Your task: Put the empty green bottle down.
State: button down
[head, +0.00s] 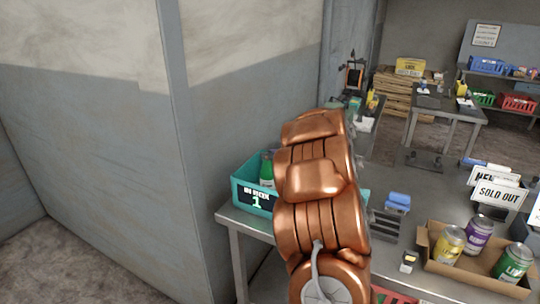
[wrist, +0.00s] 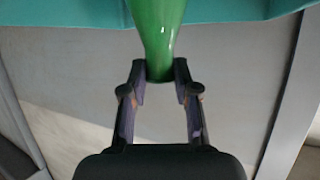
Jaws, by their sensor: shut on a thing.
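In the wrist view my gripper (wrist: 160,72) is shut on the narrow end of a glossy green bottle (wrist: 158,28). The bottle's far end runs out of the picture at the top. A teal crate (wrist: 232,10) lies beyond the bottle there. My copper arm hides my gripper and part of the crate.
The grey metal table (head: 232,217) stands beside a wall (head: 250,110). On its right are an open cardboard box (head: 465,276) with several cans, a SOLD OUT sign (head: 498,193) and a blue-topped item (head: 398,200). Another table (head: 440,103) stands behind.

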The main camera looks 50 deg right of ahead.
jog(key=shift+f, duration=0.1)
jog(key=c, duration=0.9)
grip_release()
jog(key=shift+o, duration=0.2)
jog(key=b+v, duration=0.1)
jog(key=v, duration=1.1)
